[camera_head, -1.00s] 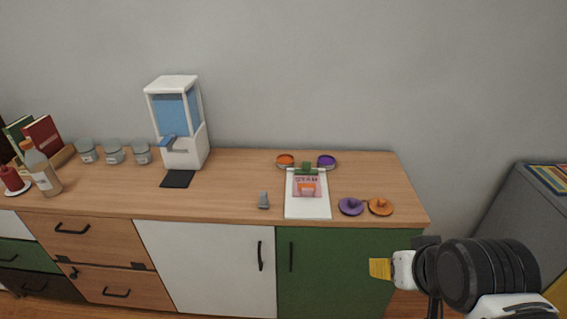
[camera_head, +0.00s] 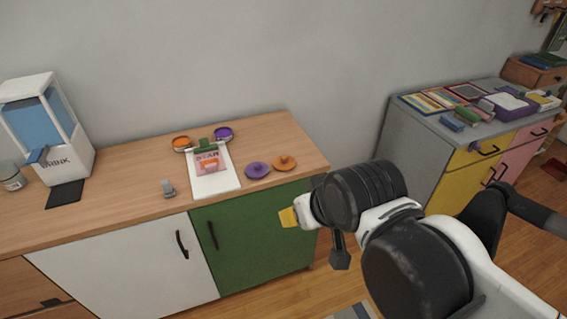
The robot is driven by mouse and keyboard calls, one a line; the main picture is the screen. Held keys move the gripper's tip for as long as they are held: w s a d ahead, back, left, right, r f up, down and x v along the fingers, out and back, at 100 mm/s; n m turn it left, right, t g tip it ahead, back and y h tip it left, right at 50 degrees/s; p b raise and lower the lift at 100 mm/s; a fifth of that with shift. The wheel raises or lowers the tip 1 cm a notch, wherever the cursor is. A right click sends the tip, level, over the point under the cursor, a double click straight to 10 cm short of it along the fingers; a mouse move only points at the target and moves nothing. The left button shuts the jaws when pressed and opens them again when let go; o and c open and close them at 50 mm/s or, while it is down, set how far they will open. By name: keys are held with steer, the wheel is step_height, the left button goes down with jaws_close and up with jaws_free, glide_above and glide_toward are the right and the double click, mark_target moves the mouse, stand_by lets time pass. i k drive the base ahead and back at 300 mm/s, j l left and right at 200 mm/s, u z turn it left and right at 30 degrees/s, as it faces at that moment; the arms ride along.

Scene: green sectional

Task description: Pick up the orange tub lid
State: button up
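The orange tub lid (camera_head: 284,162) lies flat near the right end of the wooden sideboard top, with a small knob on it. A purple lid (camera_head: 257,170) lies just left of it. My gripper (camera_head: 289,217) is in front of the green door, below and apart from the lid. Its yellow tip shows, but I cannot tell whether its fingers are open. No object is visible in it.
The sideboard (camera_head: 130,205) also bears a clipboard (camera_head: 216,182), an orange tub (camera_head: 181,143), a purple tub (camera_head: 223,134), a grey clip-like object (camera_head: 168,188) and a drink dispenser (camera_head: 47,130). A grey cabinet (camera_head: 405,138) stands at the right. Bare floor lies between.

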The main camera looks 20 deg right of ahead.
mark_target(284, 162)
steer(key=i+j+z, duration=0.35)
steer(key=j, duration=0.3)
steer(key=i+j+z, duration=0.15)
steer(key=j, duration=0.2)
steer(key=i+j+z, duration=0.15)
steer(key=j, duration=0.2)
steer(key=i, duration=0.05)
